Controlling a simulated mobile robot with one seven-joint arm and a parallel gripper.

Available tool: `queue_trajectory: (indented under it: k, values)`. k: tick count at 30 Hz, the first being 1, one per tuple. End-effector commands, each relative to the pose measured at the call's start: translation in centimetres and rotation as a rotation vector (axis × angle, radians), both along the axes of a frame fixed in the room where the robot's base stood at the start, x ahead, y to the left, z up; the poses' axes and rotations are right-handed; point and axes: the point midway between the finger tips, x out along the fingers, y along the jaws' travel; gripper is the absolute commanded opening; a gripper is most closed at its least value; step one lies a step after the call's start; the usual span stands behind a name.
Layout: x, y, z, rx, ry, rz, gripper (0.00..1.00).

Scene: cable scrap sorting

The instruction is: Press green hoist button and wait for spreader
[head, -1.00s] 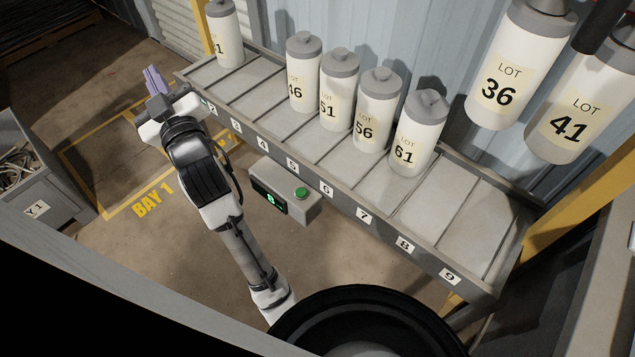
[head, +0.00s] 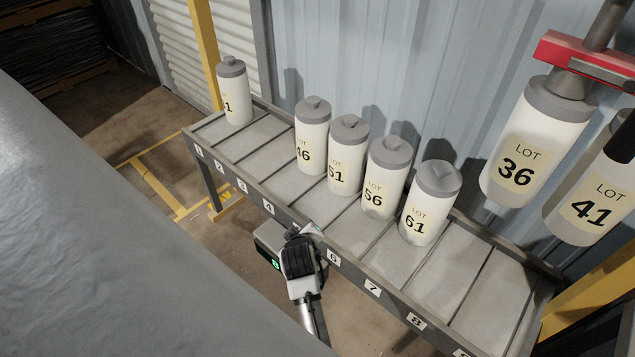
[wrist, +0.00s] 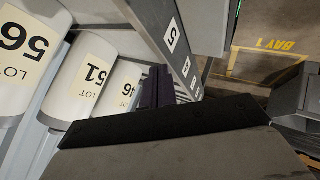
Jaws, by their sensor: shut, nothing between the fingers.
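The grey hoist control box (head: 268,241) with its green-lit display (head: 275,263) hangs at the rack's front edge in the head view. The green button is hidden behind my arm there. My gripper's fingertips are hidden in the head view; the wrist end of my arm is over the box. In the wrist view my gripper (wrist: 158,86) shows as dark purple fingers, shut and empty, beside the rack's numbered edge. Whether they touch the button cannot be seen. The red spreader (head: 580,62) is at upper right, with bottles LOT 36 (head: 535,140) and LOT 41 (head: 590,205) hanging under it.
The slotted rack (head: 480,290) runs diagonally along the corrugated wall. Bottles LOT 46 (head: 312,135), 51 (head: 348,155), 56 (head: 386,178) and 61 (head: 430,203) stand on it, with another (head: 236,92) at the far end. The front right slots are empty.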

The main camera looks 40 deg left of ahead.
Motion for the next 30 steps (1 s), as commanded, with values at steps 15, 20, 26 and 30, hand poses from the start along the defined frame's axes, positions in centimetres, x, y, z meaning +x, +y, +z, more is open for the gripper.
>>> queue_trajectory:
  k: [15, 20, 26, 30]
  values:
    - [-0.2, -0.8, -1.2, -0.037, 0.015, -0.003, 0.00]
    - [-0.2, -0.8, -1.8, -0.037, 0.015, -0.002, 0.00]
    - [-0.2, -0.8, -3.8, -0.037, 0.015, -0.002, 0.00]
    - [-0.2, -0.8, -5.6, -0.036, 0.015, -0.001, 0.00]
